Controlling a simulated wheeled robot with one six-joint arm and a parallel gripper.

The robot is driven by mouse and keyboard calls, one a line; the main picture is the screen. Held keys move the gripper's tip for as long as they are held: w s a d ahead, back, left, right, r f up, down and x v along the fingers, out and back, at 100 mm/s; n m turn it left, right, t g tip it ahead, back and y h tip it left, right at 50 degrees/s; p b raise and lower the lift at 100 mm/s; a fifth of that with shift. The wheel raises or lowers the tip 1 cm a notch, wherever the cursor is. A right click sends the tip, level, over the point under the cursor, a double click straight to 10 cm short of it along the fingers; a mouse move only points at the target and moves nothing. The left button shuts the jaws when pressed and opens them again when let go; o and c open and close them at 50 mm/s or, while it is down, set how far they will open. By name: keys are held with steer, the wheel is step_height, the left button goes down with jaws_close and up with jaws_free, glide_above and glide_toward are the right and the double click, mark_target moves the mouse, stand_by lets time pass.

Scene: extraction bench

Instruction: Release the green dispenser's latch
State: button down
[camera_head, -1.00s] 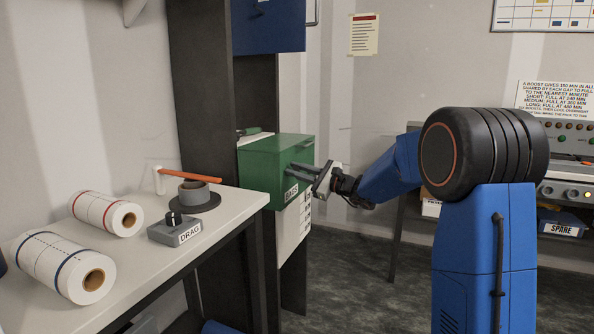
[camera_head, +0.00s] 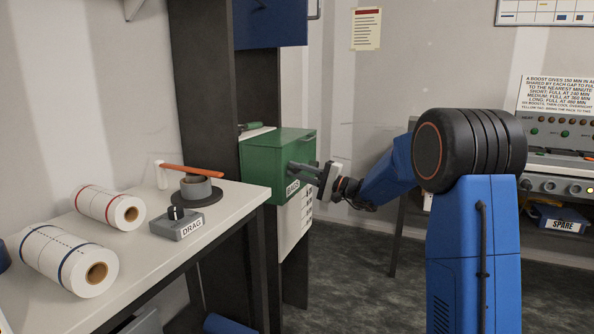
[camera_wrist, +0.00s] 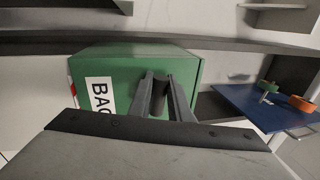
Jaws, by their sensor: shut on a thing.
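The green dispenser (camera_head: 265,162) is a box with a white BAGS label (camera_head: 293,189) low on its front, fixed beside a dark upright post. My gripper (camera_head: 293,167) reaches its front face from the right, fingers pointing at the box. In the wrist view, my gripper (camera_wrist: 161,78) has its two dark fingers close together against the green dispenser (camera_wrist: 120,62), shut on a small dark part between them, which appears to be the latch (camera_wrist: 159,96). The fingers hide most of this part, so its position cannot be told.
A blue cabinet (camera_head: 270,25) hangs above the dispenser. A control panel and SPARE bin (camera_head: 562,222) stand at right.

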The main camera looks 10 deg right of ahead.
steer(key=shift+f+n, duration=0.2)
steer(key=shift+n, duration=0.5)
steer(key=c, duration=1.9)
jaws_free()
steer(key=shift+s+d, duration=0.1)
steer(key=v, duration=1.7)
steer(key=shift+d, duration=0.15)
